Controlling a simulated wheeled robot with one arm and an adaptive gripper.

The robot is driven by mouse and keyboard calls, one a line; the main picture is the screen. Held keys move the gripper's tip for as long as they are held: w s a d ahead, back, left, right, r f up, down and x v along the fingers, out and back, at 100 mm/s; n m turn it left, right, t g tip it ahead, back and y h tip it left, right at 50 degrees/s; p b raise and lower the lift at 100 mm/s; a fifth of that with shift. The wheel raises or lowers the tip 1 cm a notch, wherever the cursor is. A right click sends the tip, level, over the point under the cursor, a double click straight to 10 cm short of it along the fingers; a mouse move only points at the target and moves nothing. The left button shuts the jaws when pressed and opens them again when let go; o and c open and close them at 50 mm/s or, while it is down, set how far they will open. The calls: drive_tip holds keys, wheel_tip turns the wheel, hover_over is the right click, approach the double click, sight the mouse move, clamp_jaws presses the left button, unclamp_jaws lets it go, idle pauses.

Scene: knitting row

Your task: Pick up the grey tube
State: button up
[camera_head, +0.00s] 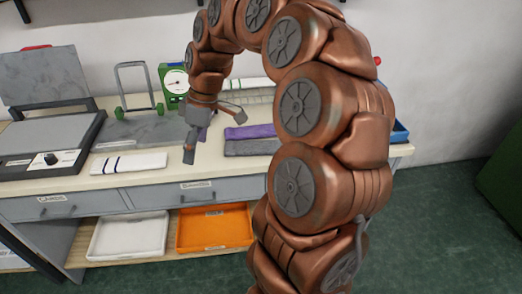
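A flat dark grey knitted piece (251,147), which looks like the grey tube, lies at the front of the bench top (228,167). A purple piece (249,131) lies just behind it. My arm covers their right ends. My gripper (212,133) hangs above the bench to the left of the grey piece. Its fingers are spread, and I see nothing held between them. A bit of purple shows behind the fingers, and I cannot tell what it belongs to.
A white striped piece (128,163) lies front left. Behind stand a black-framed grey plate device (45,134), a grey slab with green weights (140,128) and a green dial gauge (175,80). White (130,236) and orange (214,229) trays sit below.

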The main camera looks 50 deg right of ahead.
drive_tip(key=w+d+f, duration=0.2)
drive_tip(key=w+d, duration=0.2)
drive_tip(key=d, duration=0.4)
drive_tip(key=n+t+b, duration=0.2)
approach(261, 145)
drive_tip(key=shift+s+a+f, duration=0.15)
drive_tip(key=shift+f, duration=0.5)
drive_tip(key=shift+p+x, duration=1.5)
drive_tip(key=shift+x, duration=2.35)
drive_tip(key=shift+a+r, duration=0.1)
drive_tip(key=shift+r, duration=0.05)
drive_tip(key=c, duration=0.9)
drive_tip(key=shift+c, duration=0.2)
